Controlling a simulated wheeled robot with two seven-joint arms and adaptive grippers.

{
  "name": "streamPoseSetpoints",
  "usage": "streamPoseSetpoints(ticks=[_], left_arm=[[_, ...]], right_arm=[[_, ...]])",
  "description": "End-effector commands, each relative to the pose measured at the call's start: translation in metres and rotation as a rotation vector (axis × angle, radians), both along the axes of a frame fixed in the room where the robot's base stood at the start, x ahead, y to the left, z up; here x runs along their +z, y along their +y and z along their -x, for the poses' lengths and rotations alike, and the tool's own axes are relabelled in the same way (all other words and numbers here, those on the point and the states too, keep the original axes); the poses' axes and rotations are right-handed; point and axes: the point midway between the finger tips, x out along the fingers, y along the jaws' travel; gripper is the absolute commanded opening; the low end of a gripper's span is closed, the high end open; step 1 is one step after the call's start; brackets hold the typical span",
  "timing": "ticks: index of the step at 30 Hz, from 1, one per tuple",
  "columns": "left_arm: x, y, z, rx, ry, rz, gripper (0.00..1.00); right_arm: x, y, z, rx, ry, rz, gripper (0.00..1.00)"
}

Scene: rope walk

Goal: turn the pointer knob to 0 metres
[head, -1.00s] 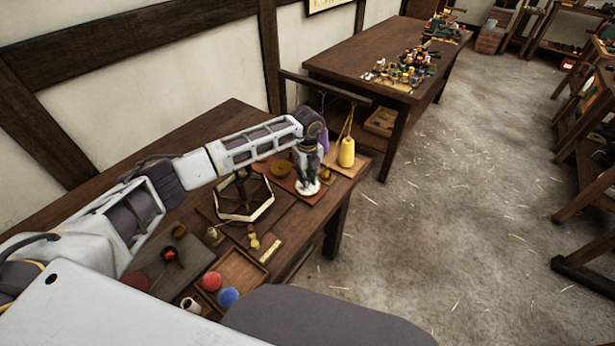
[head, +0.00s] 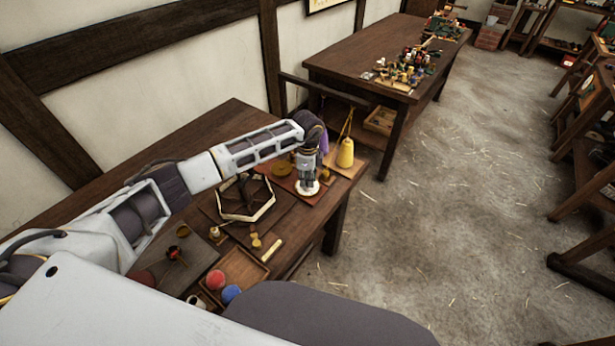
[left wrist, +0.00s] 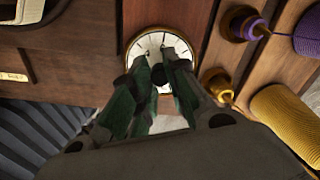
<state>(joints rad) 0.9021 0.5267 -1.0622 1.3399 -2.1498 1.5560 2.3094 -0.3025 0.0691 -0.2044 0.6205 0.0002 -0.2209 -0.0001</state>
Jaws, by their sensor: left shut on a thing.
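The round white dial (head: 306,188) lies on a reddish-brown board near the right end of the near table. In the left wrist view the dial face (left wrist: 180,48) shows dark tick marks around its rim. My left gripper (head: 308,180) points straight down over the dial's middle. In the left wrist view its green-padded fingers (left wrist: 158,76) are shut on the dark pointer knob (left wrist: 158,74). The fingers hide most of the knob, so which mark the pointer is at cannot be told. My right gripper is not in view.
A yellow spool (head: 345,153) stands right of the dial, with a purple one (left wrist: 310,35) close by. A hexagonal tray (head: 246,214), a wooden box (head: 238,268), and red (head: 215,279) and blue balls (head: 231,293) are further left. Open floor lies right of the table.

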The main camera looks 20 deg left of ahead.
Motion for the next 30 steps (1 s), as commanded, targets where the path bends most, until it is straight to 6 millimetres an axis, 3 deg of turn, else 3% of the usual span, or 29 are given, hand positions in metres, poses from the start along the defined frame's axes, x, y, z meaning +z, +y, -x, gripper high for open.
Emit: streamPoseSetpoints(ticks=[15,30], left_arm=[[0.001,-0.002,0.000,0.327,0.001,0.003,0.00],[0.001,-0.002,-0.001,0.383,-0.001,0.004,0.00]], right_arm=[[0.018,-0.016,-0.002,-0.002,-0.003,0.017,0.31],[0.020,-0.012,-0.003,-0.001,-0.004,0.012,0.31]])
